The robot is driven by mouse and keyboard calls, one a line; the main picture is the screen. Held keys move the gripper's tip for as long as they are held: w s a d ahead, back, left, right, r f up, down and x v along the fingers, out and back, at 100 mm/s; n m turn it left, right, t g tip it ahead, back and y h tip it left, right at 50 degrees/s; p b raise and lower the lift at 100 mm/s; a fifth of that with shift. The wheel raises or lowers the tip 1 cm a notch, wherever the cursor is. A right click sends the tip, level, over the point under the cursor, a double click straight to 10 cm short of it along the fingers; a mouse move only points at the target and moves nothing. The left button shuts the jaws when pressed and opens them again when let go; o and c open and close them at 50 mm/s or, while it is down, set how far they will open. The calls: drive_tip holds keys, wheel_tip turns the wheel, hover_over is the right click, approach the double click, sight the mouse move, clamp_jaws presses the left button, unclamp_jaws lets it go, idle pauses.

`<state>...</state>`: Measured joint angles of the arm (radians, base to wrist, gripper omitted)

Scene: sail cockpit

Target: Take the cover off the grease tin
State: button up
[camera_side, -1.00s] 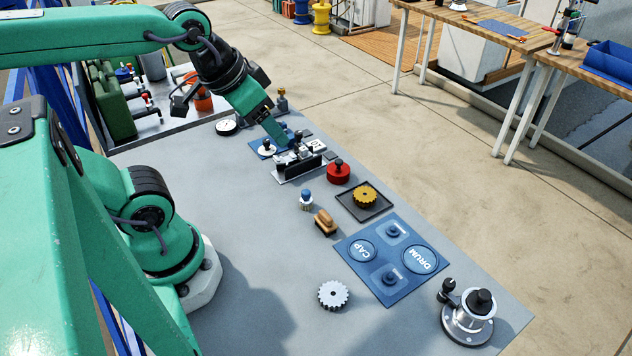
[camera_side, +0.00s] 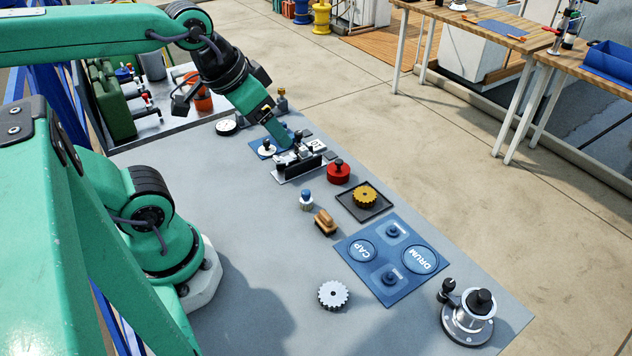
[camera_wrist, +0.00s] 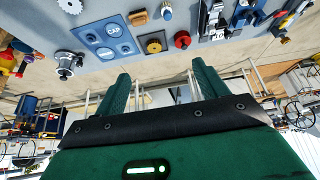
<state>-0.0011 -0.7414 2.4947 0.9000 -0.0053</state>
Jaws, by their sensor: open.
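A red round tin with a black knob on its cover, which looks like the grease tin (camera_side: 339,174), stands on the grey bench in the side view. Its cover appears to be on. The red tin also shows near the top of the wrist view (camera_wrist: 182,40). My gripper (camera_side: 284,142) is to the left of the tin and farther back, over or behind a small metal fixture (camera_side: 298,165). In the wrist view its two fingers (camera_wrist: 158,72) are spread apart with nothing between them. Its fingertips are partly hidden behind the fixture in the side view.
A yellow gear (camera_side: 365,196) lies in a black tray right of the tin. Near it are a blue mat (camera_side: 385,270) marked CAP and DRUM, a wooden-handled brush (camera_side: 325,222), and a white-and-blue bottle (camera_side: 306,200). A silver winch (camera_side: 468,318) stands front right.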

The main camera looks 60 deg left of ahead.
drive_tip(key=w, duration=0.1)
drive_tip(key=n+g, duration=0.5)
drive_tip(key=n, duration=0.4)
hover_over(339, 160)
drive_tip(key=f, duration=1.3)
drive_tip(key=shift+s+f, duration=0.2)
drive_tip(key=shift+f, duration=0.1)
drive_tip(key=shift+w+f+g, duration=0.2)
drive_tip(key=shift+f+g, duration=0.1)
drive_tip(key=shift+f, duration=1.4)
drive_tip(key=shift+f, duration=2.6)
